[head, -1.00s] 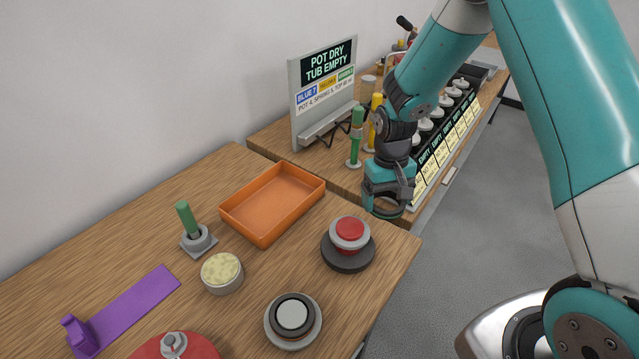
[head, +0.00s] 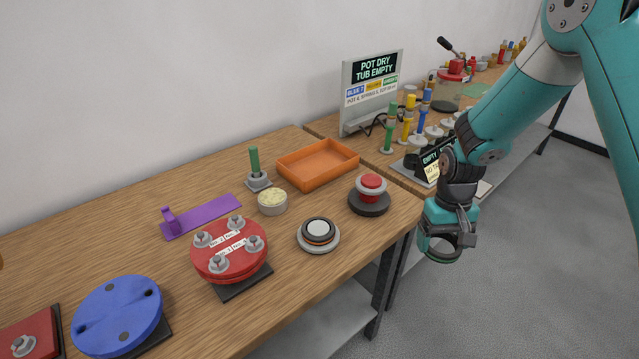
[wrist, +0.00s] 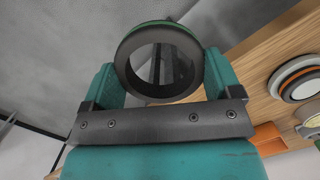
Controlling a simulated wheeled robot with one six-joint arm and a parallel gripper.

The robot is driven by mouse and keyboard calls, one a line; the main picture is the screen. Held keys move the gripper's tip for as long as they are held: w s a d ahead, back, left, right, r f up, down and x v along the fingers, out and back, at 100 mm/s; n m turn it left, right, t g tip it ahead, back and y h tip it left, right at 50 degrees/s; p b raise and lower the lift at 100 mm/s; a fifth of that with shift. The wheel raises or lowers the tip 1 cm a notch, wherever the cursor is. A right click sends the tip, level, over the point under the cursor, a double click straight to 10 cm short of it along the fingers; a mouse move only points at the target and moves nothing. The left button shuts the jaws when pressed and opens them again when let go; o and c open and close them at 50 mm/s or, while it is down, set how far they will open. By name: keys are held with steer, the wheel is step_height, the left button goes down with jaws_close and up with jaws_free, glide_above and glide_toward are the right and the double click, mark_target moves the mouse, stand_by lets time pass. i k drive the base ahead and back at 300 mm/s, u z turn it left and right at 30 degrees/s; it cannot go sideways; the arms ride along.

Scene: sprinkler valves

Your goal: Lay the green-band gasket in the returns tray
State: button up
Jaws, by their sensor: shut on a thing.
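My gripper (head: 446,243) hangs in the air past the front edge of the table, at right in the head view. It is shut on a dark ring gasket (head: 438,260). In the wrist view the gasket (wrist: 150,36) is held between the two teal fingers of my gripper (wrist: 160,72), with a green band along its outer rim. An orange tray (head: 318,182), the only tray seen, lies at the back of the wooden table, left of my gripper and apart from it. It looks empty.
Near the tray stand a red button (head: 370,184), a cream-filled tub (head: 272,203), a green post (head: 255,162) and a ringed grey-topped disc (head: 318,232). A sign (head: 371,90) and coloured posts stand behind. Grey floor (head: 540,270) at right is open.

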mark_target(318, 168)
steer(key=u, duration=2.65)
steer(key=k, duration=1.45)
steer(key=z, duration=1.35)
steer(key=i, duration=2.15)
